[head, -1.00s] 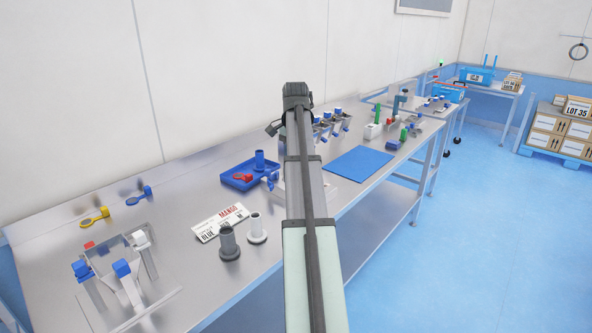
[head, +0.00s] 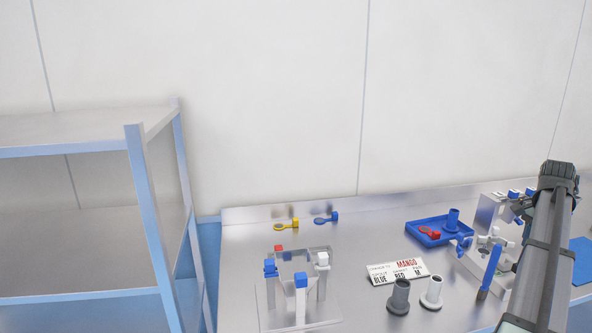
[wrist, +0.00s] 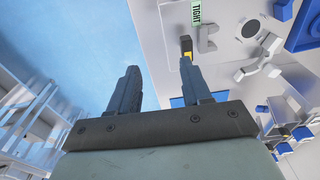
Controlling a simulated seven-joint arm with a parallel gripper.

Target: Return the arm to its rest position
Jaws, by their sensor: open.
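My arm reaches in from the lower right of the head view, over the right part of the steel table (head: 375,215). The gripper fingers cannot be made out there. In the wrist view my gripper (wrist: 158,72) is open, with its two fingers apart and nothing between them. Blue floor shows behind the left finger, and the table side shows behind the right one.
A metal shelf rack (head: 85,125) stands at left. On the table are a clear stand (head: 318,295) with blue-capped posts, a mango label card (head: 398,272), grey (head: 399,297) and white (head: 432,293) spools, and a blue tray (head: 426,238).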

